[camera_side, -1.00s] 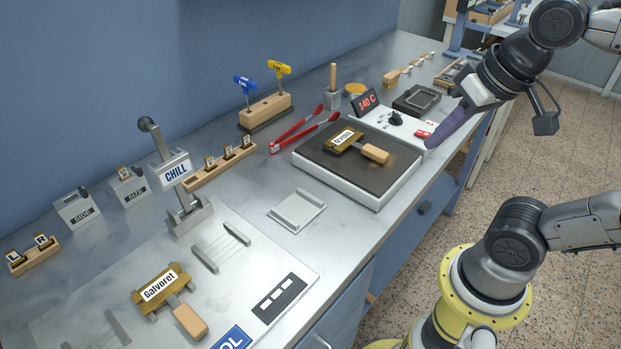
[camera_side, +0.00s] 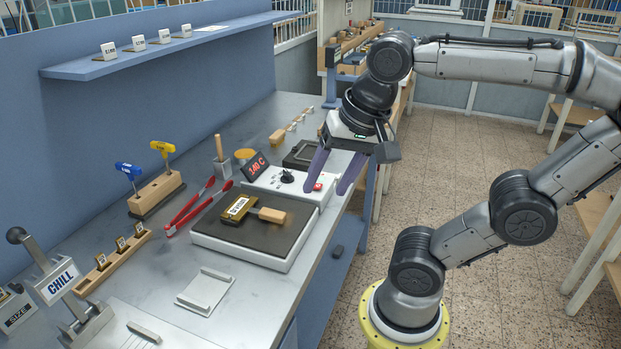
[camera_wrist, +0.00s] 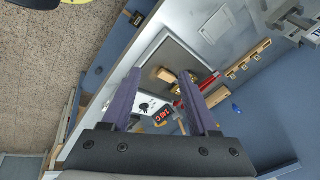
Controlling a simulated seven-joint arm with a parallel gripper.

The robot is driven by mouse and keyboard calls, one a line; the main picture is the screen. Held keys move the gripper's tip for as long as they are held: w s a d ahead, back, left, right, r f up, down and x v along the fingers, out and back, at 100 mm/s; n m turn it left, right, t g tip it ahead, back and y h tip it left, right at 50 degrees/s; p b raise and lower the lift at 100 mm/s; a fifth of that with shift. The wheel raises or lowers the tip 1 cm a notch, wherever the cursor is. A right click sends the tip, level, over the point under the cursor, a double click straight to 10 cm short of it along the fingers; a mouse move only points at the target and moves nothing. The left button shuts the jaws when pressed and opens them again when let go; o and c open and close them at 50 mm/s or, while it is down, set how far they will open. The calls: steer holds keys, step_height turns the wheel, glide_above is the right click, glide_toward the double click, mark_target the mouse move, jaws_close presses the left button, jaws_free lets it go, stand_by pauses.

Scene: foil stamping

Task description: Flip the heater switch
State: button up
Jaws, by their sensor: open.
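The heater (camera_side: 283,256) is a low white box with a dark hot plate (camera_side: 240,236) on top. Its white control panel at the far end carries a black knob (camera_side: 287,176), a red lit display (camera_side: 257,166) reading 140 C and a small red switch (camera_side: 318,187). My gripper (camera_side: 324,191) is open and empty, its purple fingers pointing down at the panel's right end, around the switch in the picture; I cannot tell whether they touch. In the wrist view my gripper (camera_wrist: 162,73) has the panel (camera_wrist: 150,107) between its fingers; the switch is not discernible there.
A brass holder (camera_side: 238,208) with a wooden handle lies on the hot plate. Red tongs (camera_side: 196,208) lie to its left. A dark tray (camera_side: 301,155) lies beyond the panel. A wooden rack (camera_side: 157,195) with blue and yellow handles stands left. The bench's right edge is close.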

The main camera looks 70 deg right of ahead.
steer(key=w+d+r+m+g+h, duration=0.1)
steer(key=w+d+r+m+g, duration=0.2)
steer(key=w+d+m, duration=0.45)
steer(key=w+d+r+m+g, duration=0.2)
steer(key=w+r+m, duration=0.15)
steer(key=m, duration=0.75)
steer(key=w+d+f+m+g, duration=0.2)
steer(key=w+d+f+m, duration=0.25)
steer(key=d, duration=0.35)
steer(key=w+d+f+m+g+y, duration=0.1)
steer(key=d+f+m+g+y, duration=0.1)
steer(key=d+f, duration=0.3)
steer(key=x, duration=1.3)
steer(key=shift+w+d+f, duration=0.1)
steer(key=shift+d+f, duration=0.15)
jaws_close()
